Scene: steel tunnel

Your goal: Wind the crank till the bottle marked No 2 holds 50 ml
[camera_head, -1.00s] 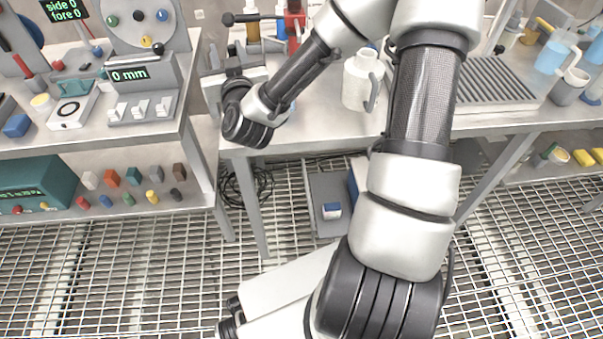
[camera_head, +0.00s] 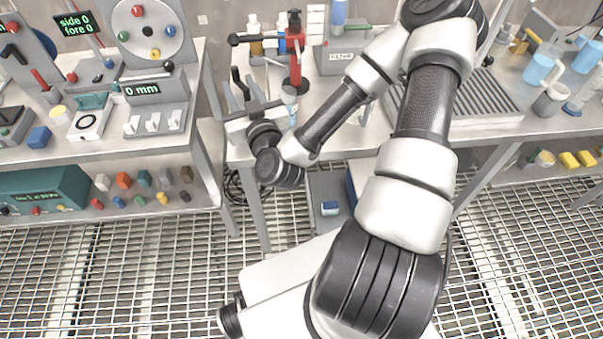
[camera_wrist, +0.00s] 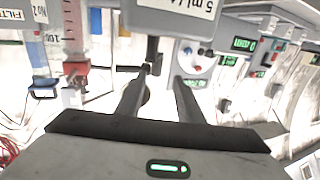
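In the wrist view this bar (camera_wrist: 115,69) runs from a red part to a dark knob near my left fingertip. My gripper (camera_head: 250,88) is open, its fingers pointing at the bar's end; in the wrist view the fingers (camera_wrist: 162,82) are apart. I cannot tell whether they touch the knob. A small clear vessel (camera_head: 290,102) stands before the red stand.
The left bench holds a "0 mm" readout (camera_head: 142,90). My forearm covers part of the right bench.

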